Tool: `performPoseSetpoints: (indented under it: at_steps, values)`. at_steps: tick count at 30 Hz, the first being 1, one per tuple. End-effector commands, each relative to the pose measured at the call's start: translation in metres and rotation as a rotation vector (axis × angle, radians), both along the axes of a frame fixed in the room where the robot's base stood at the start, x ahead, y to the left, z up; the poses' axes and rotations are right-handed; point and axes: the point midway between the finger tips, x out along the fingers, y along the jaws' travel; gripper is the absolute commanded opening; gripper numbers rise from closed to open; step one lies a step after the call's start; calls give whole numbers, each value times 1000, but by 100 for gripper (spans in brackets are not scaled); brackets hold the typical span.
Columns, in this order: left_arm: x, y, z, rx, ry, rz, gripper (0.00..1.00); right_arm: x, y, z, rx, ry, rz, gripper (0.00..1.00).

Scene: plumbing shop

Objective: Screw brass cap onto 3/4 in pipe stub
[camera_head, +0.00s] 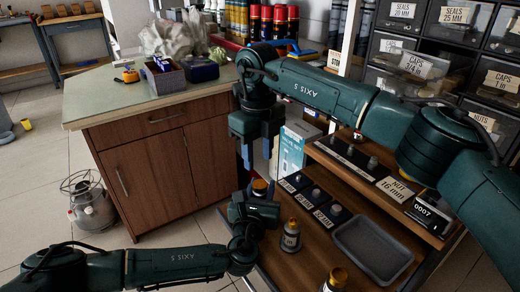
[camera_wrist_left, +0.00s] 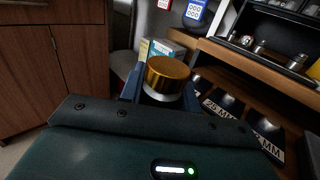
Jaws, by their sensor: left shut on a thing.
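My left gripper (camera_head: 259,196) is shut around a piece with a brass-coloured cap (camera_head: 260,187) on top. In the left wrist view the brass cap (camera_wrist_left: 167,72) stands upright above the blue fingers, with a pale rim under it; the fingers and wrist hide what lies below, so I cannot tell how the cap sits there. My right gripper (camera_head: 257,157) hangs above it, blue fingers pointing down, apart and empty. A grey labelled stub with a brass cap (camera_head: 291,237) stands on the bench to the right. Another brass cap (camera_head: 337,277) shows at the lower edge.
Several dark label blocks with grey knobs (camera_head: 335,209) line the brown bench. An empty grey tray (camera_head: 372,250) lies right of them. A raised shelf (camera_head: 380,176) with small fittings stands behind. A wooden cabinet (camera_head: 150,150) stands left, and a blue-white box (camera_head: 290,152) behind the grippers.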

Motion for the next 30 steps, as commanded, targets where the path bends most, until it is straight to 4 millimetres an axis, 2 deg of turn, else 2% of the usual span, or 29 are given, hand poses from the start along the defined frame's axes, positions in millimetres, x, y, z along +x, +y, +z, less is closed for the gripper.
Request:
performPoseSetpoints:
  at_steps: [6, 12, 25, 30]
  values:
    - [0, 1, -1, 2, 1, 3, 0, 1, -3, 4, -1, 1, 400, 39]
    - [0, 1, 0, 2, 1, 3, 0, 1, -4, 6, 0, 4, 595, 39]
    - [0, 1, 0, 2, 0, 2, 0, 1, -4, 5, 0, 4, 633, 39]
    - [0, 1, 0, 2, 0, 2, 0, 1, -4, -8, 0, 6, 632, 39]
